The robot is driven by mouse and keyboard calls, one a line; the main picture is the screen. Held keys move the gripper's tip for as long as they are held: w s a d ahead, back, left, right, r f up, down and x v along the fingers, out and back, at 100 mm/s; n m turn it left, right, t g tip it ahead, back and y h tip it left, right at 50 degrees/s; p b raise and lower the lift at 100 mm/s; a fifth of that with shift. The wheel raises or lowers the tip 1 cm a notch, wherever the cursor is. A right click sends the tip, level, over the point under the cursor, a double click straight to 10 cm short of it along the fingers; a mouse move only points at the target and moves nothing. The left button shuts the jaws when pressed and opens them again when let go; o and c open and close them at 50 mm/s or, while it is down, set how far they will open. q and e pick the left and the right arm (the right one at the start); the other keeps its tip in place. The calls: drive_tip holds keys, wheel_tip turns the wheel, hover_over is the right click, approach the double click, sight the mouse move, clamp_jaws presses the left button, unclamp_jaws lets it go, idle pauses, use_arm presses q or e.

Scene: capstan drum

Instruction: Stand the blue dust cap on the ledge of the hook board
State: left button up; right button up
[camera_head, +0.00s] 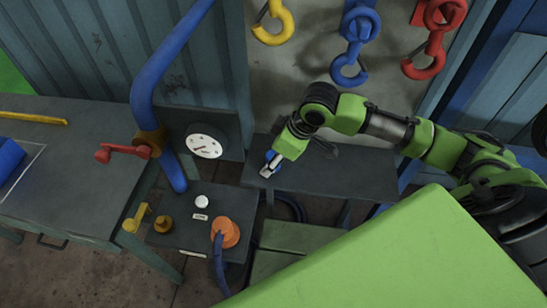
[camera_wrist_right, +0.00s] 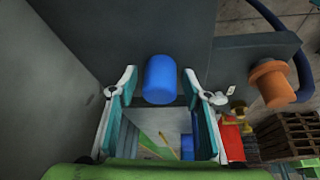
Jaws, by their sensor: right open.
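The blue dust cap (camera_wrist_right: 160,79) is a short, rounded blue cylinder at the top middle of the right wrist view. My right gripper (camera_wrist_right: 161,84) is open, with one finger on each side of it and gaps visible between. In the head view the cap (camera_head: 271,155) is a small blue patch mostly hidden by my right gripper (camera_head: 269,169). The gripper is at the left end of the dark ledge (camera_head: 350,175) below the hook board (camera_head: 315,88). The cap appears to be at the ledge; I cannot tell if it touches. My left gripper is not in view.
Yellow (camera_head: 272,25), blue (camera_head: 350,45) and red (camera_head: 435,42) hooks hang on the board. Left of the ledge are a blue pipe (camera_head: 160,70), a round gauge (camera_head: 205,146) and a panel with an orange plug (camera_head: 228,232). The ledge's right half looks clear.

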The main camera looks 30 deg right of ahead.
drive_tip(key=shift+r, duration=0.1)
drive_tip(key=b+v, duration=0.1)
drive_tip(key=v, duration=0.6)
drive_tip(key=shift+r, duration=0.35)
drive_tip(key=shift+d, duration=0.1)
drive_tip(key=shift+s+f, duration=0.1)
